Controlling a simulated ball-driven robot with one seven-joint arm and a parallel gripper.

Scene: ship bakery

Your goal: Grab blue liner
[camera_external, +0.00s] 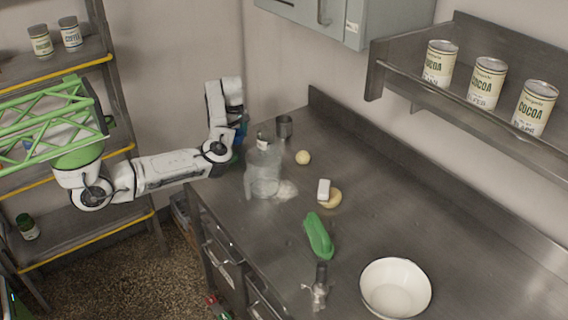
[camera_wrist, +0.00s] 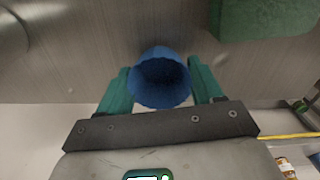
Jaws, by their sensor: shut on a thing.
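The blue liner (camera_wrist: 160,95) is a small, round, open cup with a pleated rim. In the wrist view it sits between the two green fingers of my gripper (camera_wrist: 161,70), which are closed on its sides. In the external view my gripper (camera_external: 238,136) is at the far left end of the metal counter, partly hidden behind the clear jug (camera_external: 263,172). Only a small blue patch shows there, and I cannot tell whether it is the liner.
The metal counter (camera_external: 370,215) holds a grey metal cup (camera_external: 284,126), a round pale ball (camera_external: 303,157), a white block (camera_external: 324,189), a green object (camera_external: 318,236) and a white bowl (camera_external: 395,288). The counter's right part is clear.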

